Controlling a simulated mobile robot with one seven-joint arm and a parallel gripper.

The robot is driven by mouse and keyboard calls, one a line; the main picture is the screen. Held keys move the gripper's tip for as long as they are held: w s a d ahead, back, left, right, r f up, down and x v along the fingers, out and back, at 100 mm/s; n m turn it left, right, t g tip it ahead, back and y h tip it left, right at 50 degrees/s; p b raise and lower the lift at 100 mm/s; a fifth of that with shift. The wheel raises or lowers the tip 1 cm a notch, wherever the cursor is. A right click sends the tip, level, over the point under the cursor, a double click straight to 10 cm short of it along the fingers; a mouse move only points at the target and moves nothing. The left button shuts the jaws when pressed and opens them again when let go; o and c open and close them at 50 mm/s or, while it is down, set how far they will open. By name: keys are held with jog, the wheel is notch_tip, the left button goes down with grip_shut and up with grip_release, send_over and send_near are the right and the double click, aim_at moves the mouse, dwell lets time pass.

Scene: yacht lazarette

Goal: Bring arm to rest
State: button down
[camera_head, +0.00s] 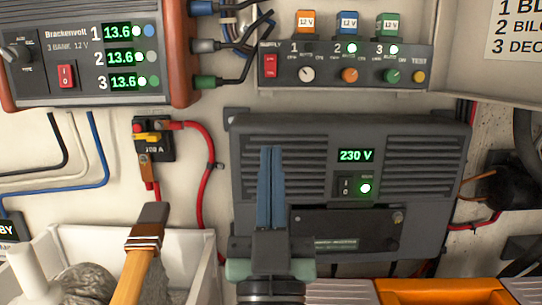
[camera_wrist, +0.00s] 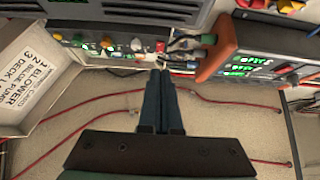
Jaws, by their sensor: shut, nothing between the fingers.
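My gripper (camera_head: 271,188) is in the lower middle of the head view, its two blue fingers pointing up and pressed together with nothing between them. It overlaps the front of the dark grey inverter box (camera_head: 420,160), which shows "230 V" and a lit green light. I cannot tell from this view how far the fingers are from that box. In the wrist view the closed fingers (camera_wrist: 160,85) point toward the switch panel and the wall. The rest of my arm is mostly hidden below the frame.
The charger (camera_head: 80,50) is upper left, with cables. The switch panel (camera_head: 345,66) is at top centre. A fuse holder (camera_head: 153,140) with red cables is on the wall. A white bin (camera_head: 205,265) with a wooden-handled brush (camera_head: 140,270) stands lower left; an orange item (camera_head: 410,290) is lower right.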

jog(key=s+r+t, duration=0.1)
jog(key=s+r, duration=0.9)
jog(key=r, duration=0.4)
jog(key=shift+r+t, duration=0.35)
jog(key=shift+t, duration=0.05)
jog(key=shift+w, duration=0.1)
dwell(0.8)
